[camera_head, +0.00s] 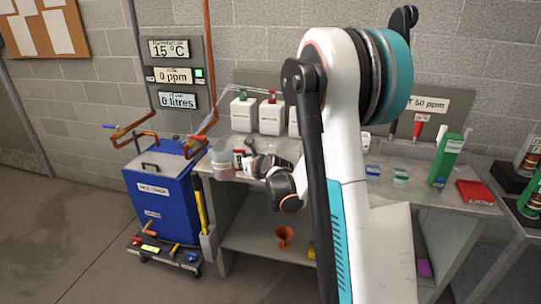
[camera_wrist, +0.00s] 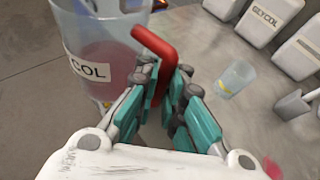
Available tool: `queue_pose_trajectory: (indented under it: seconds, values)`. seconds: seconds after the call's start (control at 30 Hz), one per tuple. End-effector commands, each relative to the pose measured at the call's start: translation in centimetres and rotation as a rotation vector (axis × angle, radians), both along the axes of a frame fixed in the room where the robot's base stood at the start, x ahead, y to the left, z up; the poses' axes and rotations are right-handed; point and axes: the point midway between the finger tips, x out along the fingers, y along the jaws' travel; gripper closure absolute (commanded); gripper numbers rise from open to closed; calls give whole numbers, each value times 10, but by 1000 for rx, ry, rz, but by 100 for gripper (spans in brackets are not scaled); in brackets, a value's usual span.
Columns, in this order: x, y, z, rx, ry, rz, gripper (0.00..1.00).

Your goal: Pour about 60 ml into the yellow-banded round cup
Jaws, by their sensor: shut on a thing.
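My gripper (camera_wrist: 168,85) is shut on the red handle (camera_wrist: 157,50) of a clear jug (camera_wrist: 110,65) labelled GLYCOL with pink liquid in it. In the head view the jug (camera_head: 222,163) is near the bench's left front edge and looks about upright. My gripper (camera_head: 248,163) is just to its right there. A clear cup (camera_wrist: 234,76) with a yellow mark low on its side stands on the bench right of the jug in the wrist view, apart from it. It looks empty. I cannot make this cup out in the head view.
White glycol containers (camera_head: 243,112) stand at the back of the bench. A grey scoop-like vessel (camera_wrist: 292,104) is right of the cup. Small blue-marked cups (camera_head: 400,178), a green bottle (camera_head: 446,160) and a red tray (camera_head: 475,192) are farther right. A blue tank (camera_head: 165,200) stands left of the bench.

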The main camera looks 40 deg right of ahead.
Motion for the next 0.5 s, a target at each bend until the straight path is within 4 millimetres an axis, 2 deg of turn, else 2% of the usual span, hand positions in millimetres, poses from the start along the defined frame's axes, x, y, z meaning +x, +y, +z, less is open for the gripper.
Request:
queue_pose_trajectory:
  seconds: [0.03, 0.2, 0.3, 0.5]
  values:
    - [5, -16, -12, -1, -1, -25, 100]
    - [17, -62, -34, -1, -7, -98, 100]
    - [21, -83, -44, -3, -10, -130, 100]
    - [24, -108, -55, -3, -14, -168, 100]
